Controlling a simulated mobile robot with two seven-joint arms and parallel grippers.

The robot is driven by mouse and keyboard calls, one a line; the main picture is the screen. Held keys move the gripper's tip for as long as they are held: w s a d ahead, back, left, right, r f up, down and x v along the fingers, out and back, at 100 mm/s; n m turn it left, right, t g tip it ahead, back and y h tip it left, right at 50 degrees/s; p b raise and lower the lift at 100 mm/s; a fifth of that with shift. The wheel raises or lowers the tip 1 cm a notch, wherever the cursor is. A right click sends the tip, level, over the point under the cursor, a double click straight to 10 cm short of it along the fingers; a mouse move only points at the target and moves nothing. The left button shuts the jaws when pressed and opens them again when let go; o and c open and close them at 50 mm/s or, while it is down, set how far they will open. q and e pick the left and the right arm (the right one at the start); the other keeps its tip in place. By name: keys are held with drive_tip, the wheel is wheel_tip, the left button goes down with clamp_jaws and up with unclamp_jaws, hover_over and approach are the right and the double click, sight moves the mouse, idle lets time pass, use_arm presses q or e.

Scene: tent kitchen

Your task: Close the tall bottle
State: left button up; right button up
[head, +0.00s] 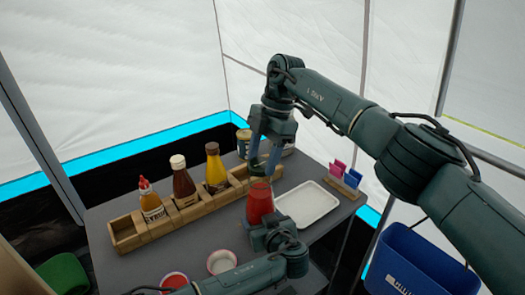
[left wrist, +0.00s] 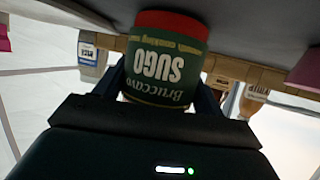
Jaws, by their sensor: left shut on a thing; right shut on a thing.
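The tall bottle (head: 260,202) shows red in the head view, in front of the wooden rack. My right gripper (head: 263,160) points down just above and behind the bottle's top, shut on a small dark green thing (head: 258,169), seemingly a lid. The bottle's rim and the gap between them cannot be made out clearly.
A wooden rack (head: 127,234) holds several sauce bottles, including a yellow one (head: 216,168). A white tray (head: 306,204) lies right of the bottle. A holder with pink and blue packets (head: 353,178) stands at the right edge. Two small bowls (head: 221,262) are in front.

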idle(0.5)
drive_tip(key=shift+f, duration=0.85)
drive_tip(key=shift+f, duration=0.55)
use_arm(q)
drive_tip(key=c, duration=0.5)
use_arm(e)
drive_tip(key=shift+d+m+t, duration=0.15)
drive_tip(key=shift+m+t, duration=0.25)
drive_tip(key=shift+m, duration=0.8)
drive_tip(key=m+t, duration=0.1)
drive_tip(key=m, duration=0.2)
drive_tip(key=shift+s, duration=0.1)
drive_tip(key=m+t, duration=0.1)
drive_tip(key=m, duration=0.2)
drive_tip(key=shift+s, duration=0.1)
drive_tip(key=m+t, duration=0.1)
drive_tip(key=m, duration=0.3)
drive_tip(key=shift+s+m, duration=0.1)
drive_tip(key=shift+m, duration=0.2)
